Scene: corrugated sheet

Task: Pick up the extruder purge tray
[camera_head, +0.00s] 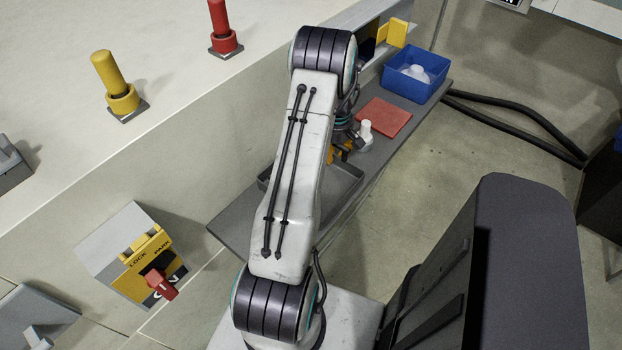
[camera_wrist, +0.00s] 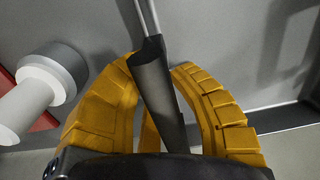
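The extruder purge tray (camera_head: 345,185) is a shallow grey tray with a raised rim on the grey bench, partly hidden behind my arm in the head view. My gripper (camera_head: 345,151) is at its far end. The head view does not show the contact clearly, and I cannot tell whether the tray is clear of the bench.
A white bottle-like piece (camera_head: 367,132) stands close beside my gripper; it also shows in the wrist view (camera_wrist: 45,88). A red mat (camera_head: 385,116) and a blue bin (camera_head: 417,72) lie farther along the bench (camera_head: 235,222). A wall stands to the left.

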